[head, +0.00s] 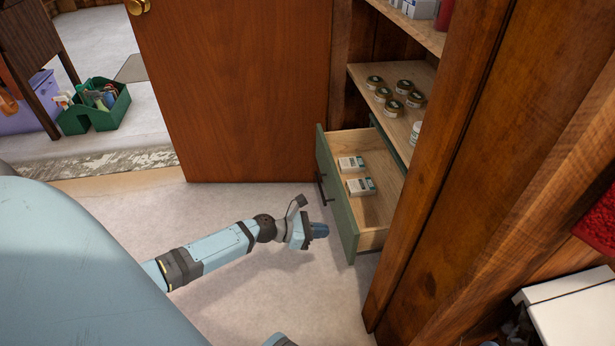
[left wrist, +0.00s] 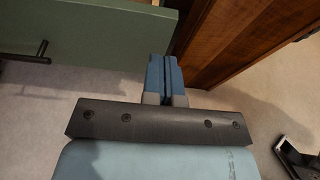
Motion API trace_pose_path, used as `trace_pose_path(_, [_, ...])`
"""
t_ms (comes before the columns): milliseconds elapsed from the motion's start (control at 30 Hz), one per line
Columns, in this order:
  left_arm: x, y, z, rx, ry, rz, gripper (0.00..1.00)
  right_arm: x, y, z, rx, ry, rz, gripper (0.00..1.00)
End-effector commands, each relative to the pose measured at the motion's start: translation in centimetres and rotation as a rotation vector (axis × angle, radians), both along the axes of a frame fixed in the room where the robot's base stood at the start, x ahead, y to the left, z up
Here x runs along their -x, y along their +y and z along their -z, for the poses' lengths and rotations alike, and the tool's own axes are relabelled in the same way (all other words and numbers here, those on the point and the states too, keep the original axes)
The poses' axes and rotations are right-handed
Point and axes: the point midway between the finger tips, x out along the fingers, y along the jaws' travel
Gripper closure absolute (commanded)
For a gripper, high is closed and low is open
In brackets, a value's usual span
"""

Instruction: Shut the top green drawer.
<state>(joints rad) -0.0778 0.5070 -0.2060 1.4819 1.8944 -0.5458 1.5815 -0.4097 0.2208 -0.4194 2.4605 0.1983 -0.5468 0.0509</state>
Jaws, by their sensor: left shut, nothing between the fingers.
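The top green drawer (head: 341,205) stands pulled out from the wooden shelf unit in the head view. Two small white-and-green boxes (head: 360,187) lie in it. Its front has a dark bar handle (head: 322,188). My left gripper (head: 321,231) is shut and empty, just in front of the drawer front near its lower right end. In the left wrist view the shut fingers (left wrist: 166,78) point toward the green drawer front (left wrist: 100,28), near its right end; the dark handle (left wrist: 38,55) is off to the left. I cannot tell whether they touch it. My right gripper is not in view.
A shelf (head: 424,80) with several small jars is above the drawer. A brown wooden door (head: 235,90) stands beside the unit on the left. A wooden post (head: 440,150) borders the drawer on the right. A green caddy (head: 95,108) sits far left. The floor in front is clear.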

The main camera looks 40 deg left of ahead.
Motion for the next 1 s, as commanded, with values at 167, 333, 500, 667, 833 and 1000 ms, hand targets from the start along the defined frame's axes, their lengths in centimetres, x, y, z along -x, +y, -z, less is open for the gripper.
trace_pose_path(167, [-2.7,-2.3,1.1,-0.001,-0.004,0.003,1.0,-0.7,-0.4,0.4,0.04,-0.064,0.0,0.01])
trace_pose_path(333, [-4.3,-3.7,0.9,-0.002,-0.002,0.002,1.0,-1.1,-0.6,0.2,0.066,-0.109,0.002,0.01])
trace_pose_path(500, [-5.0,-4.2,0.8,-0.002,0.0,0.001,1.0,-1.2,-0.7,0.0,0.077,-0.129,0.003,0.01])
trace_pose_path(667, [-5.0,-4.3,0.8,-0.002,0.0,0.001,1.0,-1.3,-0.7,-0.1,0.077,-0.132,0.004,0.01])
trace_pose_path(833, [-5.0,-4.3,0.8,-0.002,0.0,0.001,1.0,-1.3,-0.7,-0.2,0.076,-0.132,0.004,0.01])
trace_pose_path(1000, [-5.4,-4.7,0.7,-0.001,-0.001,0.0,1.0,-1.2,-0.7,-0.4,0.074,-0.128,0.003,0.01])
